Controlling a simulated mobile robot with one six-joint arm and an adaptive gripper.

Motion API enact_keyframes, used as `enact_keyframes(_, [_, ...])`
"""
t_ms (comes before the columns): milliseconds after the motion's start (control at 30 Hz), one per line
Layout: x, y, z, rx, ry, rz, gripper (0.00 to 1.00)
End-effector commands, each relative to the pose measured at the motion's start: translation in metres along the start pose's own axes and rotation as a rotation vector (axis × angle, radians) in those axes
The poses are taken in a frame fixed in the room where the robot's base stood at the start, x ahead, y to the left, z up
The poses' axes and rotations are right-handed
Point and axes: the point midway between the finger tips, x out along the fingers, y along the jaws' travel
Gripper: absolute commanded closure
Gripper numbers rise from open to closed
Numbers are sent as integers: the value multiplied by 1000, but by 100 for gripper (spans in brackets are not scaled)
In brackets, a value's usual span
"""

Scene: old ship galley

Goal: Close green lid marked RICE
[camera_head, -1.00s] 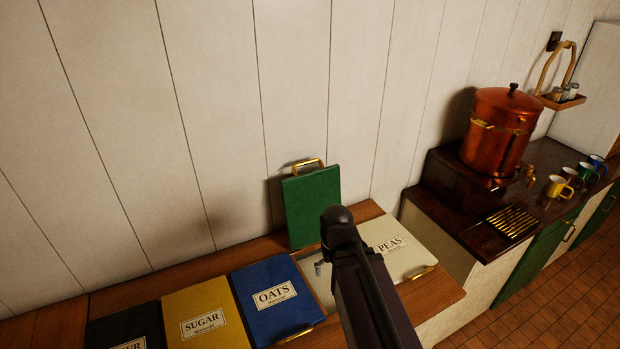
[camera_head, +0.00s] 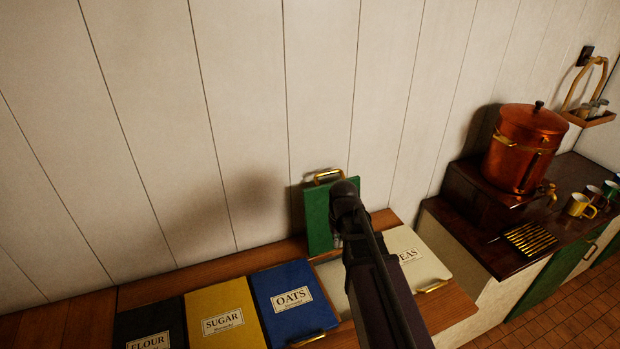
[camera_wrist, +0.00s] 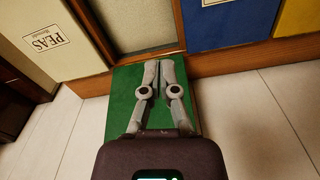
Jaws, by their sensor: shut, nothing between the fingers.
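The green lid (camera_head: 318,220) stands raised, leaning near the white wall, with its brass handle (camera_head: 325,175) at the top. No RICE label shows on the face I see. Below it is the open bin (camera_head: 331,284) between the OATS and PEAS lids. My dark arm hides the lid's right part and most of that bin in the head view. In the wrist view, my gripper (camera_wrist: 166,65) is shut and empty, with its fingers across the green lid (camera_wrist: 122,95). I cannot tell whether they touch it.
The blue OATS lid (camera_head: 290,300), yellow SUGAR lid (camera_head: 222,318) and black FLOUR lid (camera_head: 150,326) lie shut to the left. The cream PEAS lid (camera_head: 420,262) lies shut to the right. A copper urn (camera_head: 520,150) and mugs (camera_head: 578,205) stand farther right.

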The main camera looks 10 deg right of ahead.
Motion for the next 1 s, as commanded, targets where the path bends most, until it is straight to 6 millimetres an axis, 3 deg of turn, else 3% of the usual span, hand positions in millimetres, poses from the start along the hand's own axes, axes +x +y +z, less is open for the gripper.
enact_keyframes(33, [-19, -2, -25, -15, 7, -2, 100])
enact_keyframes(100, [-31, -5, -47, -34, 17, -3, 100])
enact_keyframes(600, [-108, -34, -194, -165, 88, -12, 100])
enact_keyframes(800, [-121, -40, -221, -191, 103, -13, 100])
enact_keyframes(1000, [-121, -42, -225, -197, 106, -14, 100])
